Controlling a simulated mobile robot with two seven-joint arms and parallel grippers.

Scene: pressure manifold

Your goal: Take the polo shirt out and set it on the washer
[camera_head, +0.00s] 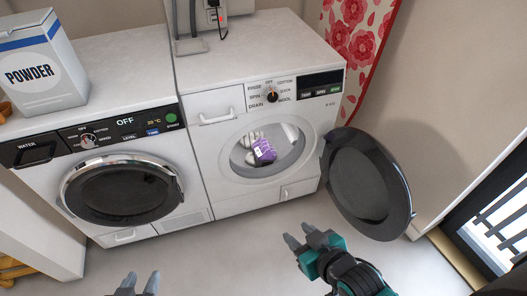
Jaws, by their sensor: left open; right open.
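A purple folded garment with a small white patch, likely the polo shirt (265,151), lies inside the drum of the right washer (243,66). The washer's round dark door (369,187) is swung open to the right. My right gripper (299,235) is open and empty, in front of and below the drum opening, well apart from the garment. My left gripper (141,281) is open at the bottom edge, in front of the left machine; only its fingers show. The back of the drum is partly hidden.
The left machine (160,150) has its round door shut. A powder box (42,66) stands on its top at the left. The right washer's top is mostly clear, with a grey device (213,18) at its back left. A floral cloth (360,35) hangs behind right.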

